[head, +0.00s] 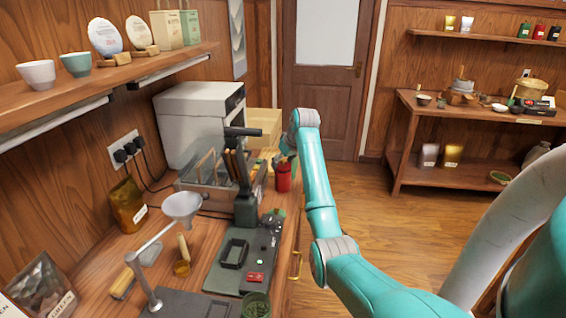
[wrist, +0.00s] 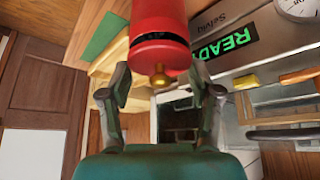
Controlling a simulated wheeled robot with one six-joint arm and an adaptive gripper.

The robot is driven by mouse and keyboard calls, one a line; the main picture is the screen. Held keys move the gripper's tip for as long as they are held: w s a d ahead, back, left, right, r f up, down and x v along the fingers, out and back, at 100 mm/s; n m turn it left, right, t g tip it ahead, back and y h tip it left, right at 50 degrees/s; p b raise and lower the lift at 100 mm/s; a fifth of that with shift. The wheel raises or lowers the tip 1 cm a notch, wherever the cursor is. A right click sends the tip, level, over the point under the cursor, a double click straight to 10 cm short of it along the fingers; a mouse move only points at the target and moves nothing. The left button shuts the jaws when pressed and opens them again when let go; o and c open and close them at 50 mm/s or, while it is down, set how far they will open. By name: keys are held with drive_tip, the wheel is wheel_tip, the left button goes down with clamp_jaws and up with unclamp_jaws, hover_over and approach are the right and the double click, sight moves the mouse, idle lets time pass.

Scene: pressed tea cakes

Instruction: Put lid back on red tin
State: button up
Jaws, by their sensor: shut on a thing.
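The red tin (head: 283,178) stands upright near the right edge of the wooden counter. In the wrist view the red tin (wrist: 158,15) comes in from the top edge. Its red lid (wrist: 160,54) with a gold knob (wrist: 160,77) lines up with the body; a thin pale and dark line runs between them. I cannot tell whether the lid is fully seated. My gripper (wrist: 159,83) has a finger on each side of the lid, shut on it, with the knob between the fingers. In the head view my gripper (head: 280,158) is just above the tin, partly hidden.
A clear-sided box (head: 205,172) and a dark upright stand (head: 243,190) are close left of the tin. A white appliance (head: 195,120) stands behind. A funnel stand (head: 181,210) is at the front left. The floor to the right is open.

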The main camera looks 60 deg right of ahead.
idle(0.3)
drive_tip(key=o, duration=1.2)
drive_tip(key=shift+c, duration=0.2)
drive_tip(key=shift+r, duration=3.5)
clamp_jaws()
drive_tip(key=shift+f, duration=2.5)
drive_tip(key=shift+r, duration=0.1)
